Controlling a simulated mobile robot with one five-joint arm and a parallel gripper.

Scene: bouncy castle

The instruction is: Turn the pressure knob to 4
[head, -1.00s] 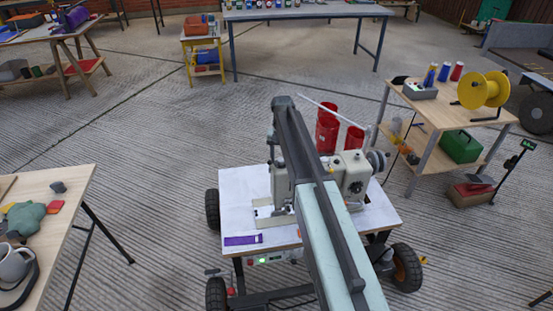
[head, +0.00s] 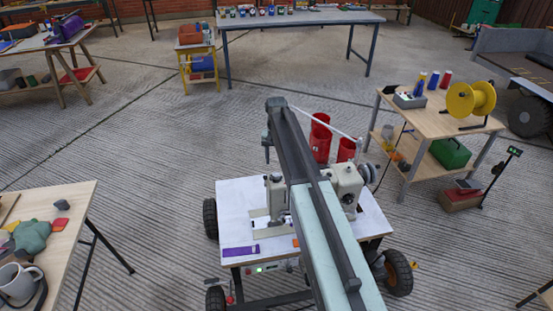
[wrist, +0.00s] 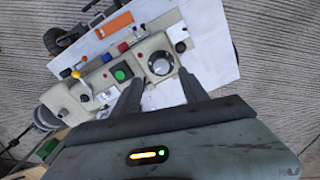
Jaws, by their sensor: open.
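A cream sewing machine (head: 345,187) stands on a white-topped wheeled cart (head: 233,205); my arm hides its middle in the head view. In the wrist view the machine (wrist: 95,95) shows from above. A round dial with a dark ring and pale face (wrist: 160,64) lies between and just beyond my fingertips; it may be the pressure knob. Its marks are too small to read. My gripper (wrist: 162,78) is open and empty; contact with the dial cannot be told.
A purple strip (head: 240,250) lies on the cart's front left. Red bins (head: 320,138) stand behind the cart. A workbench with a yellow spool (head: 470,100) is at right, and a cluttered table (head: 70,225) at left.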

